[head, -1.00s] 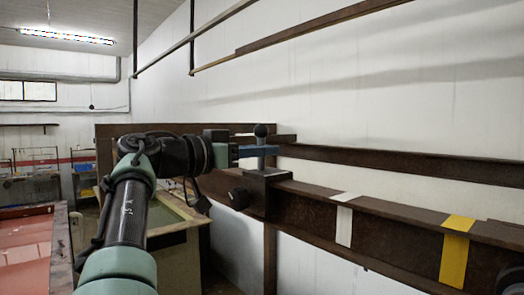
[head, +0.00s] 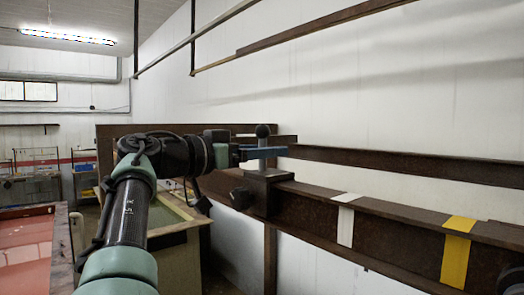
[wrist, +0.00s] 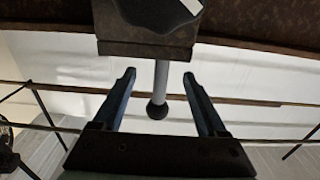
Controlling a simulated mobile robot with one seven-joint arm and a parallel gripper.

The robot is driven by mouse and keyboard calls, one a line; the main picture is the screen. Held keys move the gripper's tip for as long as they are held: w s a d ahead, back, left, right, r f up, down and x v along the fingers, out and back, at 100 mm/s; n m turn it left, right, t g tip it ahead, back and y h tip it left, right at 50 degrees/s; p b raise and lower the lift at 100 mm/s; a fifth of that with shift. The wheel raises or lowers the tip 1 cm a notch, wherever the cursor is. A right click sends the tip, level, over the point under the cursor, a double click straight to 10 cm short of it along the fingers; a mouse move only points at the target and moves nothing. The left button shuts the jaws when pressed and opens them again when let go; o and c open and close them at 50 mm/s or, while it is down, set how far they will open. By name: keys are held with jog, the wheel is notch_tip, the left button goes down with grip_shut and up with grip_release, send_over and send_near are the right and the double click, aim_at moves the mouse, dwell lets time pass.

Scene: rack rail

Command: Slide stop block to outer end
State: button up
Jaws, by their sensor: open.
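The stop block (head: 262,197) is a dark block on the rusty brown rail (head: 395,223), at the far left part of the rail in the head view. A grey post with a round black knob (head: 262,131) stands up from it, and a dark hand knob (head: 240,198) sits on its side. In the wrist view the block (wrist: 147,47) is at the top and the black ball (wrist: 157,111) lies between the fingers. My gripper (wrist: 158,82) is open, its blue fingers on either side of the post with gaps on both sides. In the head view my gripper (head: 268,152) is at the post, just below the ball.
A white band (head: 345,224) and a yellow band (head: 456,262) mark the rail to the right of the block. The rail between the block and the white band is clear. A second rail (head: 395,167) runs behind, near the white wall. A red-topped table (head: 28,255) stands at left.

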jog(key=shift+b+v, duration=1.3)
jog(key=shift+b, duration=0.1)
jog(key=b+v, duration=0.3)
jog(key=v, duration=0.3)
jog(key=shift+s+a, duration=0.15)
jog(key=v, duration=1.3)
